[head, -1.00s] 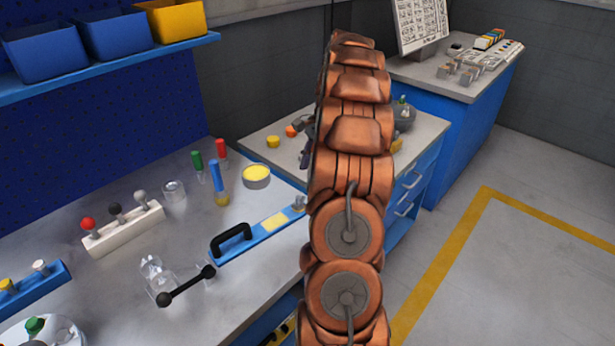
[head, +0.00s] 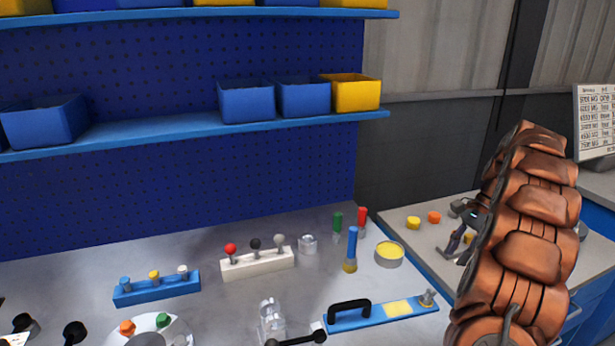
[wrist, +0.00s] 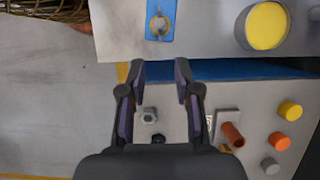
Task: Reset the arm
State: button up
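My gripper (wrist: 160,75) is open in the wrist view, its two dark fingers apart with nothing between the tips. In the head view the gripper (head: 462,235) is partly hidden behind my copper-coloured arm, at the right over the side bench. In the wrist view a hex nut-like metal piece (wrist: 149,115) lies on the grey surface below, between the fingers in the picture. I cannot tell how high the gripper is above it.
The workbench holds a blue bar with a black handle (head: 350,312), a yellow-topped round part (head: 389,252) and a white block with knobs (head: 257,263). Blue and yellow bins (head: 355,92) stand on a shelf. An orange cylinder (wrist: 279,141) lies right of the gripper.

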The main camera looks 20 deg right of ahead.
jog(key=s+a+r+n+g+h, duration=0.1)
jog(key=a+r+n, duration=0.25)
jog(key=a, duration=0.95)
jog(key=s+a+r+n+g+h, duration=0.15)
jog(key=a+n, duration=0.35)
jog(key=a, duration=0.8)
jog(key=s+a+f+n+h, duration=0.1)
jog(key=s+a+n, duration=0.4)
jog(key=s, duration=0.5)
jog(key=s+a+f+n+h+p, duration=0.1)
jog(key=s+a+f+n, duration=0.2)
jog(key=s+a+n, duration=0.2)
jog(key=s+a, duration=0.3)
jog(key=s, duration=0.3)
jog(key=shift+f+t, duration=0.15)
jog(key=shift+t, duration=0.2)
